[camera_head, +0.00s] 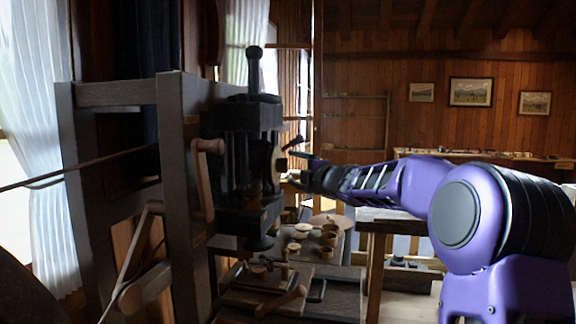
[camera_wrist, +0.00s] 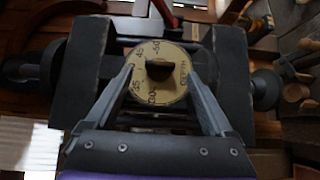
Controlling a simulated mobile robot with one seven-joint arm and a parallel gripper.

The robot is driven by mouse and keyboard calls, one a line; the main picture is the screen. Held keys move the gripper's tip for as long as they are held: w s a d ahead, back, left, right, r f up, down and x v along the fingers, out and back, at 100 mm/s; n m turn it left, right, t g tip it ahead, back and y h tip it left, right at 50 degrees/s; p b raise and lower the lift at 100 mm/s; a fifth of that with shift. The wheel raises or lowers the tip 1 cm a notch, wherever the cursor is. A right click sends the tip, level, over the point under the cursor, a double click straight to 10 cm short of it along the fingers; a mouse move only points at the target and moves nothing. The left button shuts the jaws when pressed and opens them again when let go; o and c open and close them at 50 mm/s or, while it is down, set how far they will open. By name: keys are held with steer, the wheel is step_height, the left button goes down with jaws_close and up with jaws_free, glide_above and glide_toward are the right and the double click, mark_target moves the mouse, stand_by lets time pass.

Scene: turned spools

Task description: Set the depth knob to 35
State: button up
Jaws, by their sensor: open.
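The depth knob shows in the wrist view as a dark grip (camera_wrist: 160,70) across a round tan dial (camera_wrist: 158,94). The dial carries printed numbers, among them 50, 45, 35 and 30, and the word DEPTH. I cannot tell which number is set. My gripper (camera_wrist: 159,68) is open, one finger on each side of the grip, apart from it as far as I see. In the head view the dial (camera_head: 275,166) is a pale disc seen edge-on on the dark machine head (camera_head: 246,140), and my gripper (camera_head: 297,168) is at it from the right.
The dark machine frame (camera_head: 172,190) stands at the left with crank handles. Below my gripper, a bench (camera_head: 345,287) holds bowls and spools (camera_head: 328,238). A bench (camera_head: 392,221) stands behind.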

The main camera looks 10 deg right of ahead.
mark_target(286, 166)
steer(key=shift+p+x, duration=0.4)
steer(key=shift+x, duration=1.65)
steer(key=c, duration=1.4)
